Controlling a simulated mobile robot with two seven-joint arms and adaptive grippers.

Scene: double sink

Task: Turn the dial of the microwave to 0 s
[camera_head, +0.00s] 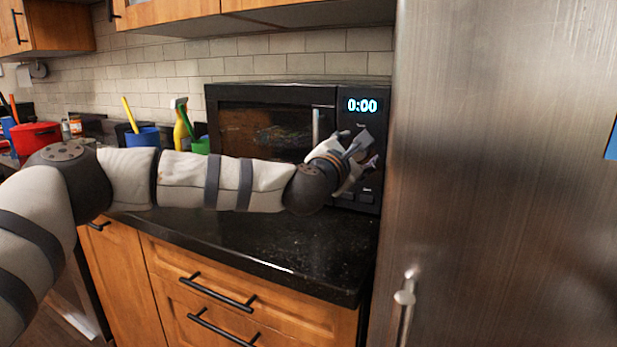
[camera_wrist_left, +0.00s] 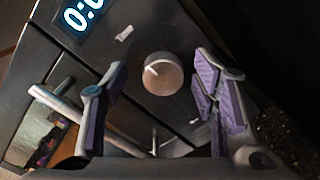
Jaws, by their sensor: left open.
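The black microwave (camera_head: 262,95) stands on the counter, its door shut, and its display (camera_head: 362,105) reads 0:00. In the left wrist view the round dial (camera_wrist_left: 162,74) shows on the control panel, with a light pointer mark on its face. My left gripper (camera_head: 368,150) is in front of the panel and hides the dial in the head view. In the left wrist view its purple-padded fingers (camera_wrist_left: 160,88) are open, one on each side of the dial, with visible gaps; I cannot tell how far the tips are from the panel. My right gripper is not in view.
The steel refrigerator (camera_head: 500,180) stands close to the right of the microwave. The black counter (camera_head: 250,245) is clear in front. A blue cup (camera_head: 143,138), a green cup (camera_head: 200,146) and a red pot (camera_head: 36,137) stand to the left. The microwave's door handle (camera_head: 317,126) is beside my gripper.

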